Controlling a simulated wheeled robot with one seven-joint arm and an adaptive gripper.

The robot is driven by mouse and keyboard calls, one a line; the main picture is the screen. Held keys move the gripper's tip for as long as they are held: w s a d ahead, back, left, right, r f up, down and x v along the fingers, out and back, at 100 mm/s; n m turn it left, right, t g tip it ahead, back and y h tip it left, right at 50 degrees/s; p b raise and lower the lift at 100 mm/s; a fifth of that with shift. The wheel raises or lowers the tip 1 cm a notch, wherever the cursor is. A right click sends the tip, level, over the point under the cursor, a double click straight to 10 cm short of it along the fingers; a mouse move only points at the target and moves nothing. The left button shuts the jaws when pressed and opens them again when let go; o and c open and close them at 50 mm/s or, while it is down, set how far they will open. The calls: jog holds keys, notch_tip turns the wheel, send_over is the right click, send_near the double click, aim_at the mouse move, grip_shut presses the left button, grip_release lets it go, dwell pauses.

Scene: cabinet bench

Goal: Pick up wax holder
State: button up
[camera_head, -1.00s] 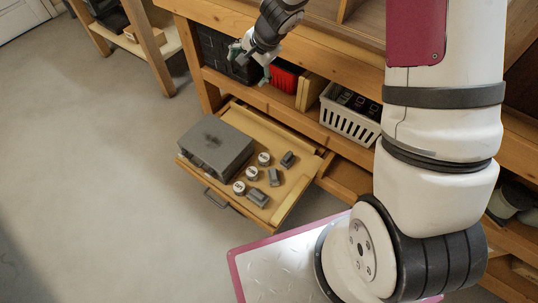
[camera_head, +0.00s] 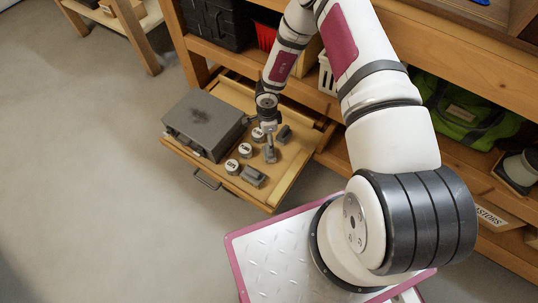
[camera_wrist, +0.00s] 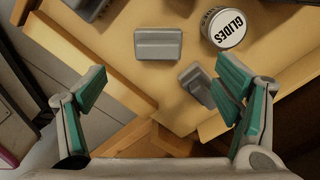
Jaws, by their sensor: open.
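Several small grey blocks lie in the open wooden drawer, one at the front (camera_head: 252,177) and one at the right (camera_head: 284,134). I cannot tell which thing is the wax holder. In the wrist view one grey block (camera_wrist: 158,44) lies ahead between my fingers, and another (camera_wrist: 195,80) is close to the right finger. My gripper (camera_head: 269,150) hangs over the drawer, among the blocks and tins. In the wrist view my gripper (camera_wrist: 163,92) shows its two green-padded fingers wide apart, with nothing held. In the head view the arm end partly hides the drawer's contents.
White round tins (camera_head: 245,150) stand in the drawer; one (camera_wrist: 228,28) reads "GLIDES". A large grey box (camera_head: 205,122) fills the drawer's left side. The drawer's wooden edge (camera_head: 287,190) and the bench shelf above (camera_head: 228,62) are near my arm. Open floor lies left.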

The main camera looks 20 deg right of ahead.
aim_at(269, 158)
notch_tip(269, 158, down, 7)
jog(key=shift+r+b, duration=0.2)
jog(key=shift+b, duration=0.95)
jog(key=shift+s+d+f+b, duration=0.1)
jog(key=shift+f+b, duration=0.7)
jog(key=shift+f, duration=0.5)
jog(key=shift+s+d+f+b, duration=0.1)
jog(key=shift+f+b, duration=0.65)
jog(key=shift+f, duration=0.5)
jog(key=shift+c, duration=0.5)
jog(key=shift+r, duration=0.1)
jog(key=c, duration=1.4)
jog(key=shift+r, duration=0.15)
